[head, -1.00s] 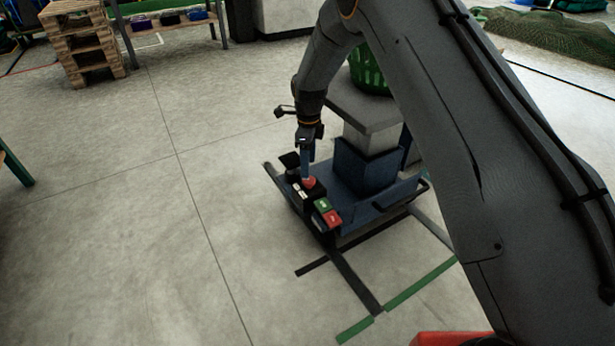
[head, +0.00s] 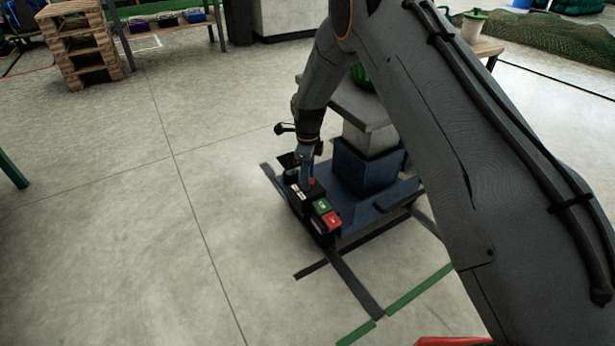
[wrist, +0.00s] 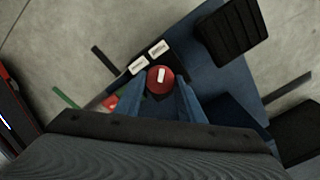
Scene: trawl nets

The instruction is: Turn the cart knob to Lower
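The cart's red round knob (wrist: 160,85) has a white pointer mark, which points roughly up in the wrist view. Two white labels, one (wrist: 138,65) and another (wrist: 159,48), sit above it; their text is too small to read. My gripper (wrist: 162,92) is open, with one blue finger on each side of the knob near the tips. I cannot tell whether the fingers touch it. In the head view my gripper (head: 306,178) points down over the control box, and the knob (head: 312,182) is partly hidden behind it.
The blue cart (head: 375,205) carries a grey column with a green basket (head: 362,77) on top. A green button (head: 322,206) and a red button (head: 332,219) sit on the box near the knob. A pallet stack (head: 75,45) stands far left. Floor to the left is clear.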

